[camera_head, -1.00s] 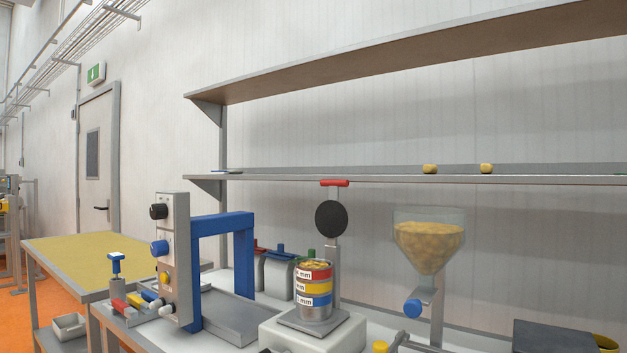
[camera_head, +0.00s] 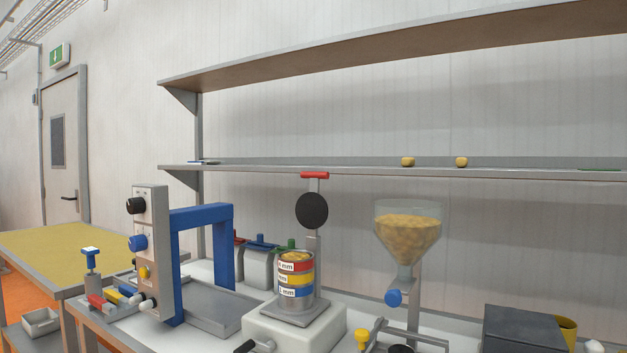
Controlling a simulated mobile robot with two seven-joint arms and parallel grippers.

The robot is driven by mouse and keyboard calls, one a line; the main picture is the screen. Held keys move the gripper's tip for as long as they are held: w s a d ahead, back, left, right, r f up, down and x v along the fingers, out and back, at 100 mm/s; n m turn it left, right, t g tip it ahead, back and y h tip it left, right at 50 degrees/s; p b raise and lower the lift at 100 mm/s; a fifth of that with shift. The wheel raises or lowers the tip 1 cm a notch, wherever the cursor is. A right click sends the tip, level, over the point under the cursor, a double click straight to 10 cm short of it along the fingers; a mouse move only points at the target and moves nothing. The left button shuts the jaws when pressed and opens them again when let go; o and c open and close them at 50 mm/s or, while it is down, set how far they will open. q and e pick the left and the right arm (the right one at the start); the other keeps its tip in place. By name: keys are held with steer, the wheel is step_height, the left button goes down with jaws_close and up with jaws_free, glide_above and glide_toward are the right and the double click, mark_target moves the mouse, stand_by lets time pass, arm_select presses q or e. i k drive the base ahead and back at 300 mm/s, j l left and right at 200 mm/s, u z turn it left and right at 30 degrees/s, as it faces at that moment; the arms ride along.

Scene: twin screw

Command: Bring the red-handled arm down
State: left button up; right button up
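The red handle (camera_head: 315,175) is a short horizontal bar at the top of an upright grey arm (camera_head: 313,245). A round black disc (camera_head: 311,211) sits on this arm just below the handle. The arm stands raised behind a sieve stack (camera_head: 295,276) with red, yellow and blue bands. The stack holds yellowish grains and sits on a grey plate on a white base unit (camera_head: 307,325). The handle is just in front of the lower shelf's edge in the picture. Neither of my grippers shows in the head view.
A blue frame with a control panel (camera_head: 150,250) stands left of the sieve. A funnel of grains (camera_head: 407,235) with a blue knob stands right. A dark box (camera_head: 522,335) is at the right edge. A shelf (camera_head: 400,172) runs behind. A yellow-topped table (camera_head: 60,250) is at the left.

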mark_target(312, 210)
steer(key=i+j+z, duration=0.15)
steer(key=z, duration=0.2)
steer(key=i+j+z, duration=0.35)
steer(key=j+z, duration=0.2)
steer(key=z, duration=0.15)
steer(key=i, duration=0.05)
